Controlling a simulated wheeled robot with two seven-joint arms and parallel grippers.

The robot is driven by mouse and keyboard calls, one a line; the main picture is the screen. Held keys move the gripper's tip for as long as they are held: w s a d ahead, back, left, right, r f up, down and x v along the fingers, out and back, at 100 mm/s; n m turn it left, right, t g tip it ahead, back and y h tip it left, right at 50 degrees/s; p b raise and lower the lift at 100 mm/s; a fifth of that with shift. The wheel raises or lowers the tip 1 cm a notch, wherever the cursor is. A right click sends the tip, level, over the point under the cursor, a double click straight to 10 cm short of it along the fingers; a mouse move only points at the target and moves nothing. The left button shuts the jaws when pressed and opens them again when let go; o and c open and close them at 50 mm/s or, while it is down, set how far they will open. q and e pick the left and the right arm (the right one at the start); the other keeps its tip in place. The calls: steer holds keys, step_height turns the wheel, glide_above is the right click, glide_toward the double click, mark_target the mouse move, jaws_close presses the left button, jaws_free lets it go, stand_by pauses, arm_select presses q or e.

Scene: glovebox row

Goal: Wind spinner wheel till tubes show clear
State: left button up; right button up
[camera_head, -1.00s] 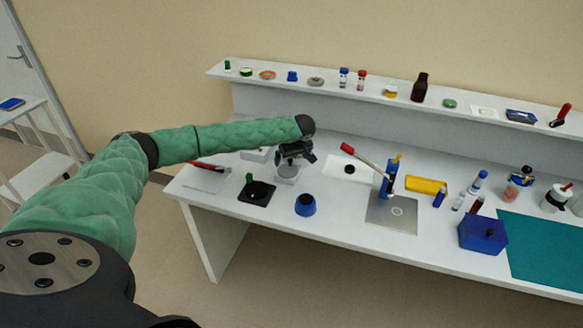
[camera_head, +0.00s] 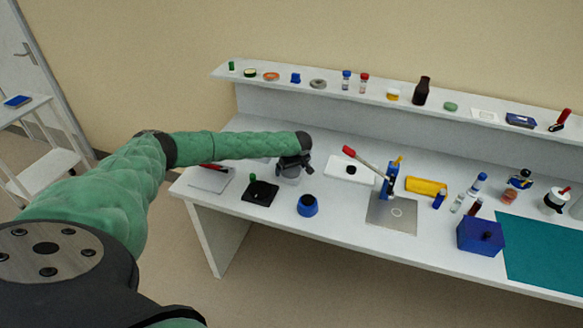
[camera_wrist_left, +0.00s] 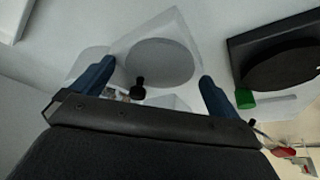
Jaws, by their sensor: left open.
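My left gripper (camera_head: 293,163) is over the spinner, a pale box (camera_head: 289,180) on the left half of the bench, and partly hides it. In the left wrist view the spinner's grey wheel (camera_wrist_left: 165,62) lies flat on the pale box, with a black knob (camera_wrist_left: 139,88) standing near its edge. The open blue fingers of the left gripper (camera_wrist_left: 157,73) are on either side of the wheel and knob in the picture. The knob is between them and I see no contact. The tubes cannot be made out. My right gripper is not in view.
A black plate with a disc and green post (camera_head: 260,193) is close to the spinner. A blue pot (camera_head: 308,205), a lever press (camera_head: 388,185) and a blue box (camera_head: 481,235) stand further right. A shelf (camera_head: 440,92) with bottles runs behind.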

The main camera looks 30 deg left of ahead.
arm_select(q)
steer(key=c, duration=1)
steer(key=shift+f+m, duration=0.1)
steer(key=shift+m, duration=0.2)
